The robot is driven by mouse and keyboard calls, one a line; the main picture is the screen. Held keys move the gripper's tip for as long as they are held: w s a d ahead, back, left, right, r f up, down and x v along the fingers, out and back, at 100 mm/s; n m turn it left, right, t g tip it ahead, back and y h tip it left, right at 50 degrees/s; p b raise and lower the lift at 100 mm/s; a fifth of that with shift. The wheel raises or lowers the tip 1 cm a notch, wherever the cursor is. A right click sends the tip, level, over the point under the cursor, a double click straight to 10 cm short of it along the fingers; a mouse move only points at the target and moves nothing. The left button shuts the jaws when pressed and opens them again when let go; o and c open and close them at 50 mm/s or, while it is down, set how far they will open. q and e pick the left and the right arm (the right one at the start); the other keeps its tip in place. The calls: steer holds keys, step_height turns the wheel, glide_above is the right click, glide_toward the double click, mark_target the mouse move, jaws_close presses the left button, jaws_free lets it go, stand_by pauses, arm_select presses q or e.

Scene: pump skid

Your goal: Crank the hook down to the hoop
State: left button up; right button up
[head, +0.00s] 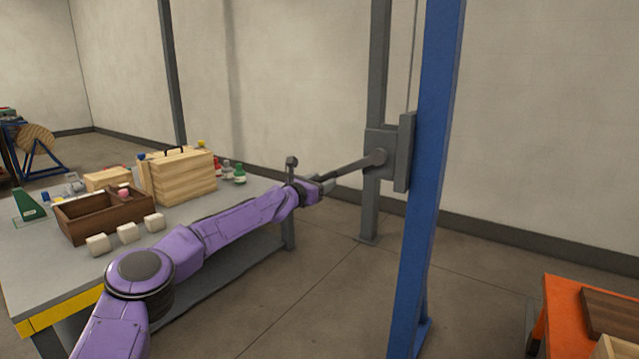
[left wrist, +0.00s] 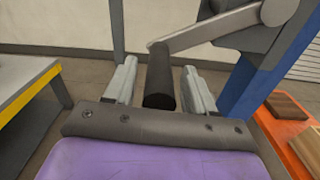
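The winch crank's grey arm (head: 350,168) runs from the winch housing (head: 403,150) down to the left, toward my left gripper (head: 325,185). In the left wrist view the dark round crank handle (left wrist: 159,80) lies between the two fingers of my left gripper (left wrist: 160,66). A narrow gap shows on each side of the handle, so the fingers are open around it. The crank arm (left wrist: 205,32) also shows in the left wrist view, leading up right to its hub. The hook and hoop are not in view. My right gripper is not in view.
A blue post (head: 428,180) stands just right of the winch, and a grey post (head: 377,80) stands behind it. A table (head: 60,285) with wooden boxes and white blocks lies at left. An orange bench (head: 565,320) is at lower right. The floor between is clear.

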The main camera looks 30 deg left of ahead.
arm_select(q)
steer(key=shift+s+a, duration=0.1)
steer(key=shift+s+f+b, duration=0.2)
steer(key=shift+s+b, duration=0.15)
steer(key=shift+b, duration=0.15)
steer(key=s+a+b, duration=0.1)
steer(key=s+b, duration=0.2)
steer(key=s, duration=0.6)
steer(key=shift+s+r, duration=0.25)
steer(key=shift+s, duration=0.05)
stand_by(0.4)
